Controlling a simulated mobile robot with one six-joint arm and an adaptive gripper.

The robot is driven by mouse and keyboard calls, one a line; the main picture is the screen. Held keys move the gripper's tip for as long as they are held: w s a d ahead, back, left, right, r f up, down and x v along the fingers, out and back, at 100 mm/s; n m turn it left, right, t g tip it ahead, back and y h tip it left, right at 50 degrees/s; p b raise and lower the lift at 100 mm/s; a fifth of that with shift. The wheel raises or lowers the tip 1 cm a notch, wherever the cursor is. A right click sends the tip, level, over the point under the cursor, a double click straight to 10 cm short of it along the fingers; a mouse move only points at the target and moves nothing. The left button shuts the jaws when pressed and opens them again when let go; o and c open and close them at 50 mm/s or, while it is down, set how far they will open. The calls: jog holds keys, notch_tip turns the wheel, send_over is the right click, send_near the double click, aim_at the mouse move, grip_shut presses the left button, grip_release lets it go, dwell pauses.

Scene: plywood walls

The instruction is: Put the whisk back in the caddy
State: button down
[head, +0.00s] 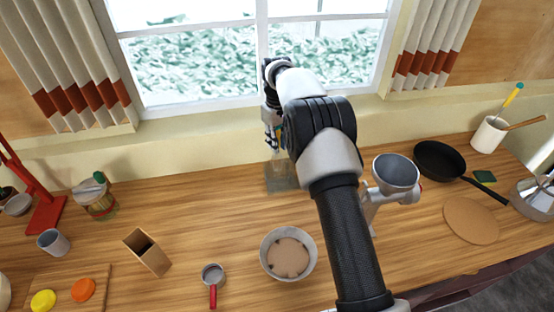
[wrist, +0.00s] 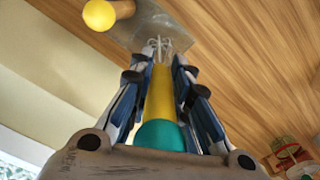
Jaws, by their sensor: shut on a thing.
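My gripper (head: 272,142) is by the back wall below the window, above a grey caddy (head: 281,185) on the counter. In the wrist view my gripper (wrist: 160,68) is shut on the whisk (wrist: 160,95) by its yellow handle with a teal end. The whisk's thin wires point away from my gripper towards the grey caddy (wrist: 180,36). A wooden-handled thing with a round yellow end (wrist: 100,14) shows beside the caddy; I cannot tell whether it stands in it. My arm partly hides this area in the head view. I cannot tell whether the wires are inside the caddy.
A white crock (head: 488,135) with utensils stands far right, near a black pan (head: 439,160). A metal funnel-topped grinder (head: 395,173) is right of my arm. A bowl (head: 288,254), small pan (head: 212,275), wooden holder (head: 147,252) and jar (head: 95,198) stand in front and left.

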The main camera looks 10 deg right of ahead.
aim_at(277, 156)
jog(key=shift+f+b, duration=0.3)
jog(key=shift+f, duration=3.1)
jog(key=shift+f, duration=0.15)
jog(key=c, duration=1.5)
grip_release()
